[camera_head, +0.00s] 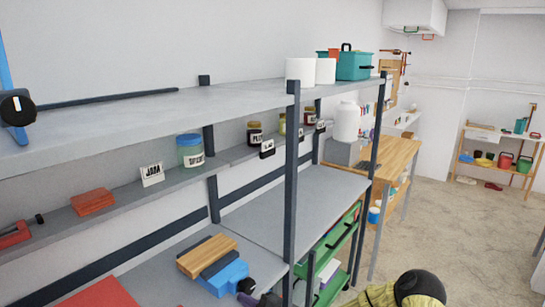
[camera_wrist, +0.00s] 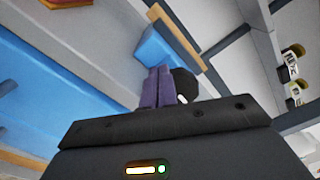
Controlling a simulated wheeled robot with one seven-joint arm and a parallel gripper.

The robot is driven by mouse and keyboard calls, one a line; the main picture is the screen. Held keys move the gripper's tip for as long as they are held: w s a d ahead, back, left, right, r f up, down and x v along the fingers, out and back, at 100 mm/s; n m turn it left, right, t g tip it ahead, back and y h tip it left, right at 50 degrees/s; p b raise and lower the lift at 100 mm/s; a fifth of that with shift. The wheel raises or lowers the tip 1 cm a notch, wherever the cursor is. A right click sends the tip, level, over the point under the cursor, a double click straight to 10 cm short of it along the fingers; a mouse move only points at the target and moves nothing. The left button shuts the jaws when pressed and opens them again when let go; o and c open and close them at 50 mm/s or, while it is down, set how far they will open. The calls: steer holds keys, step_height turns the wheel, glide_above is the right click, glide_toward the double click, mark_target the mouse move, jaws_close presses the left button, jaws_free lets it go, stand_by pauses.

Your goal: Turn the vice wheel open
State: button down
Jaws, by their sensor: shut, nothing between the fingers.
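A blue vice (camera_head: 224,279) sits on the lower bench at the bottom centre of the head view. A black round wheel (camera_head: 247,286) is on its right end. In the wrist view the vice's blue body (camera_wrist: 168,47) lies beyond my fingers, and the black wheel (camera_wrist: 186,84) shows just right of them, partly hidden. My gripper (camera_wrist: 156,88) has purple fingers that are shut together with nothing between them. It is close beside the wheel; I cannot tell whether it touches. In the head view my gripper (camera_head: 269,299) is partly cut off at the bottom edge.
A wooden block (camera_head: 207,256) lies against the vice's top. A dark shelf post (camera_head: 291,190) stands close behind. A red object (camera_head: 100,294) lies on the bench at left. A green drawer unit (camera_head: 335,255) is to the right. The grey bench top behind is clear.

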steer(key=shift+s+a, duration=0.15)
steer(key=shift+s, duration=0.05)
stand_by(0.3)
steer(key=v, duration=0.6)
stand_by(0.4)
steer(key=d+r, duration=0.1)
steer(key=w+d+r+p, duration=0.1)
steer(key=r, duration=0.1)
stand_by(0.4)
